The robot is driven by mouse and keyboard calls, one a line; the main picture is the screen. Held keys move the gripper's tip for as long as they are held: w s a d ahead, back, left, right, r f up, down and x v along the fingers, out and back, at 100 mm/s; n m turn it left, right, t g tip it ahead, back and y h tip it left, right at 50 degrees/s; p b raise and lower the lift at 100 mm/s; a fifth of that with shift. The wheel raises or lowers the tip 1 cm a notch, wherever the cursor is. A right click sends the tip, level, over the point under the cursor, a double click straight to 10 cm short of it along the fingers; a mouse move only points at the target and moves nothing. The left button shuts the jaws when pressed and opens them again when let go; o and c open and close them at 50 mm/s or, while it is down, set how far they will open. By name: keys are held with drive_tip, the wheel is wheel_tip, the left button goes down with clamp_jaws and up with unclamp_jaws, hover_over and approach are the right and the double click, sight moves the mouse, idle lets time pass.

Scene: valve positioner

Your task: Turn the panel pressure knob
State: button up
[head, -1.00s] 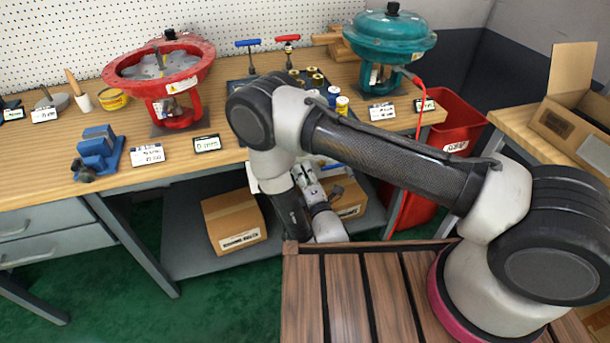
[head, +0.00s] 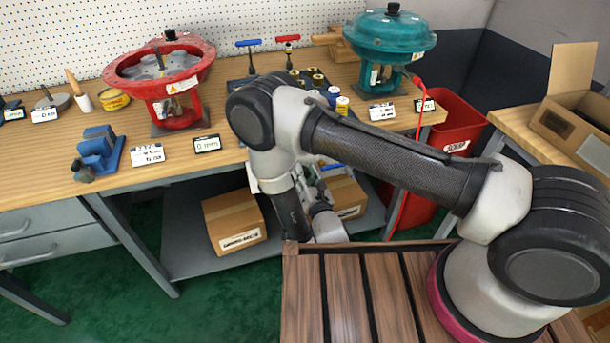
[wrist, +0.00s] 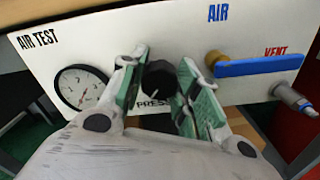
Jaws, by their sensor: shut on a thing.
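The black pressure knob (wrist: 159,79) sits on a white panel (wrist: 180,30) in the wrist view, above the partly covered label starting "PRES". My gripper (wrist: 158,75) has its two green-padded fingers on either side of the knob, shut on it. A round gauge (wrist: 82,87) is on the panel left of the knob, under the words "AIR TEST". In the head view my arm hides the knob and most of the panel, and the fingers do not show there.
A blue lever (wrist: 260,66) under "AIR" and a metal fitting (wrist: 293,99) below "VENT" stick out right of the knob. The workbench (head: 50,155) carries a red actuator (head: 170,75) and a teal actuator (head: 388,40). Cardboard boxes (head: 233,220) stand on the shelf below.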

sight(305, 171)
drive_tip(key=shift+s+f+n, duration=0.1)
drive_tip(key=shift+n, duration=2.1)
drive_tip(key=o, duration=1)
wheel_tip(305, 171, up, 10)
drive_tip(key=shift+r, duration=0.1)
